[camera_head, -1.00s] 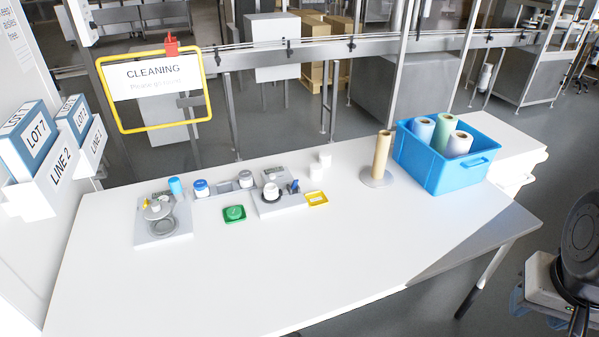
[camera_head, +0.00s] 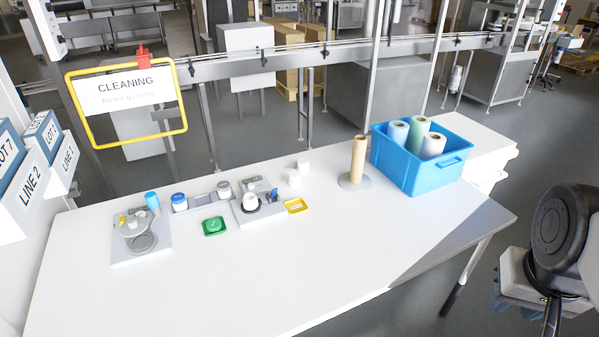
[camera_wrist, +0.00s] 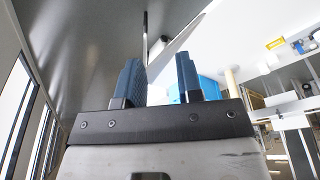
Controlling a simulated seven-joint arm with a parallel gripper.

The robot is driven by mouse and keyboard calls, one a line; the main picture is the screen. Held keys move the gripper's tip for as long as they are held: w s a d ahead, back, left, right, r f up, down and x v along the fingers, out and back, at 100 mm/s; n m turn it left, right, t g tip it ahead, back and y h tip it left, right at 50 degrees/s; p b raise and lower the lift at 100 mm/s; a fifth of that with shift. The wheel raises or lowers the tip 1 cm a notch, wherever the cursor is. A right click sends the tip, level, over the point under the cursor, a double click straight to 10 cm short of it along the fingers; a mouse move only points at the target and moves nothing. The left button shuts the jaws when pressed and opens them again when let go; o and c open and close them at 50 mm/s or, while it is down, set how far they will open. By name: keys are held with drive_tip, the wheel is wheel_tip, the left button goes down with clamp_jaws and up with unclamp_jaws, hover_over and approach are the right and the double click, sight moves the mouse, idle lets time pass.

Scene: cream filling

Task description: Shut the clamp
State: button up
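A grey fixture with a round ring and a small raised part (camera_head: 138,240) stands on a light plate at the left of the white table (camera_head: 210,285). It may hold the clamp, but it is too small to tell its parts or whether the clamp is open or shut. My gripper (camera_wrist: 159,78) shows in the wrist view with its two blue ridged fingers apart and nothing between them.
Right of the fixture are a blue-capped jar (camera_head: 179,202), a green item (camera_head: 214,226), a small scale-like unit (camera_head: 257,206) and a yellow tray (camera_head: 296,206). A paper-roll stand (camera_head: 358,165) and a blue crate (camera_head: 408,170) stand farther right. The table's front is clear.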

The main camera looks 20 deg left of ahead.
drive_tip(key=shift+w, duration=0.2)
drive_tip(key=c, duration=0.4)
drive_tip(key=shift+w+a+n, duration=0.15)
drive_tip(key=shift+w+n, duration=0.2)
drive_tip(key=shift+n, duration=0.05)
clamp_jaws()
drive_tip(key=w+a+f+n+t, duration=0.2)
drive_tip(key=w+a+n, duration=0.25)
drive_tip(key=w, duration=0.25)
drive_tip(key=w+a+f+n+t+y, duration=0.1)
drive_tip(key=w+a+n, duration=0.2)
drive_tip(key=w+n, duration=0.35)
drive_tip(key=w+a+f+n+t, duration=0.2)
drive_tip(key=w+a+n, duration=0.25)
drive_tip(key=w, duration=0.35)
drive_tip(key=w+a+f+n+t+y, duration=0.1)
drive_tip(key=w+a+f+n+y, duration=0.1)
drive_tip(key=w+a+f+n, duration=0.3)
drive_tip(key=w+a+f+n+t+y, duration=0.1)
drive_tip(key=w+a+f+n, duration=0.1)
drive_tip(key=w+a+n, duration=0.35)
drive_tip(key=s+a+f+n+y, duration=0.1)
drive_tip(key=a+f+n+y, duration=0.2)
drive_tip(key=a+f+n, duration=0.4)
drive_tip(key=s+a+f+n+t+y, duration=0.1)
drive_tip(key=a+f+n+y, duration=0.2)
drive_tip(key=a+f+n, duration=0.5)
drive_tip(key=shift+a+f+n+y, duration=0.35)
drive_tip(key=shift+a+n, duration=1.35)
drive_tip(key=shift+a, duration=1.95)
